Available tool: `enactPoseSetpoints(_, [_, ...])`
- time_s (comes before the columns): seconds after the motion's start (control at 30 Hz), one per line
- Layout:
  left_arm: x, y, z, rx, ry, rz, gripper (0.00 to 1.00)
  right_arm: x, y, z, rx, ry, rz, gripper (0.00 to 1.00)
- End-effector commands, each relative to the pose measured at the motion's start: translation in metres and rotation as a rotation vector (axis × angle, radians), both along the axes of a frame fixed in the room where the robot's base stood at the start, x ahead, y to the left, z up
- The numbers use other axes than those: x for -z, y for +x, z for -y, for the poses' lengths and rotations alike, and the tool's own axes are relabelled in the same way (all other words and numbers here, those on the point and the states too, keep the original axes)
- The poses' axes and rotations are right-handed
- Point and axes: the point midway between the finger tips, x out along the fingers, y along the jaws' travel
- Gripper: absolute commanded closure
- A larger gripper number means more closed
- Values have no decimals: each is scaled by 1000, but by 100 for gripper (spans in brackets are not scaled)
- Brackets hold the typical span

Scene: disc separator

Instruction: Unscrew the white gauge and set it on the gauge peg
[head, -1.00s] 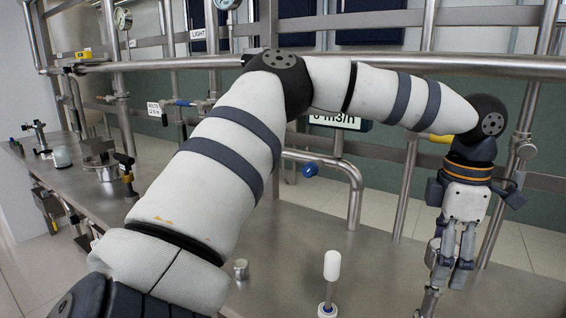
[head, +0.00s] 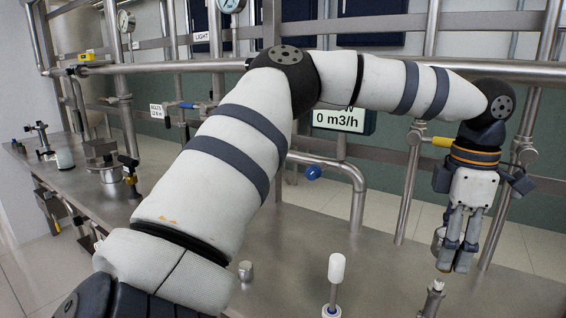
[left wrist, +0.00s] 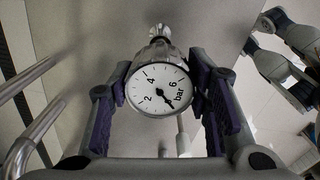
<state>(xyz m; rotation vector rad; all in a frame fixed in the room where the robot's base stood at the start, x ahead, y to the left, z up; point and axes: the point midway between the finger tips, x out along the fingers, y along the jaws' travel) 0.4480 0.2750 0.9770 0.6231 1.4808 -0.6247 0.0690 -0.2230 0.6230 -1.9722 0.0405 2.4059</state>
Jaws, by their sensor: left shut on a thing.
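The white gauge (left wrist: 158,88) shows in the left wrist view with its round dial facing the camera, marked 2, 4, 6 and bar. My left gripper (left wrist: 160,95) is shut on it, one dark finger pad at each side. In the head view my left gripper (head: 456,268) points down at the right, and its fingers mostly hide the gauge. An upright metal fitting (head: 434,295) stands just below and left of the fingertips. A white-topped post (head: 337,268) stands on the bench to the left and may be the gauge peg. My right gripper is not seen.
A small metal cylinder (head: 245,271) sits on the steel bench left of the white-topped post. Pipes and a flow display (head: 340,121) stand behind my left arm. Valves and fittings crowd the bench's far left. Bare bench lies between the post and fitting.

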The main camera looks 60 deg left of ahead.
Motion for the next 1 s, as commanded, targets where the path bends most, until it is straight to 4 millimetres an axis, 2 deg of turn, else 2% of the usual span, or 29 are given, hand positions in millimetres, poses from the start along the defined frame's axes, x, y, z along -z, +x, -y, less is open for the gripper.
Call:
enactPoseSetpoints(0.03, [-14, -1, 0, 0, -1, 13, 100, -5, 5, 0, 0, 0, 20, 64])
enactPoseSetpoints(0.2, [-30, -1, 0, 0, 1, 9, 100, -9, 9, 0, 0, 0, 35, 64])
enactPoseSetpoints(0.73, [-29, 1, 3, -16, 1, 2, 100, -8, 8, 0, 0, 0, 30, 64])
enactPoseSetpoints(0.87, [-18, 8, 27, -157, 9, -1, 100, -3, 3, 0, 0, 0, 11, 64])
enactPoseSetpoints(1.0, [1, 18, 73, -440, 14, 1, 100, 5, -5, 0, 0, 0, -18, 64])
